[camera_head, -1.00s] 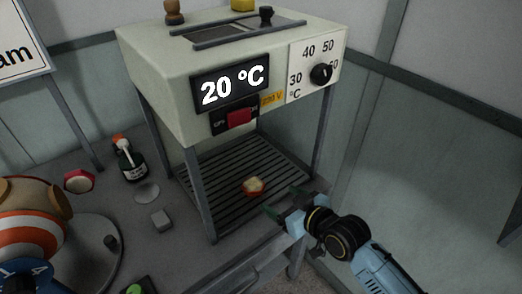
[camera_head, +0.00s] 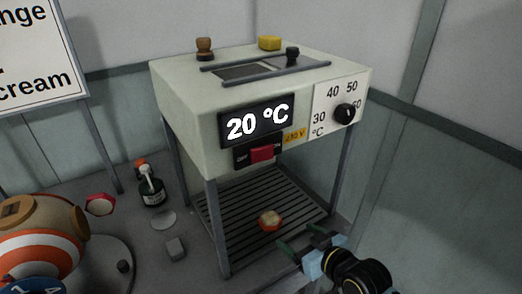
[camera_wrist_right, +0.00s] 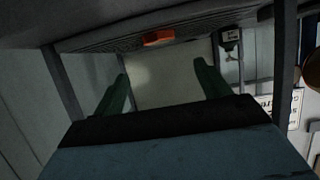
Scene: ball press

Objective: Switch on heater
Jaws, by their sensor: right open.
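The heater (camera_head: 190,115) is a cream box on grey legs. Its display (camera_head: 256,123) reads 20 °C. Below the display is a red switch (camera_head: 261,154) on a black plate marked OFF at its left end; the red part sits right of that word. A black dial (camera_head: 344,114) is on the right of the front. My right gripper (camera_head: 302,248) is open and empty, low at the front right of the heater, near the slatted shelf and well below the switch. In the right wrist view its two green fingers (camera_wrist_right: 162,88) are spread with nothing between them. My left gripper is not in view.
A dark bottle (camera_head: 151,188), a grey block (camera_head: 175,248) and an orange-and-white striped ball (camera_head: 40,250) stand to the left. The heater's legs flank the shelf.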

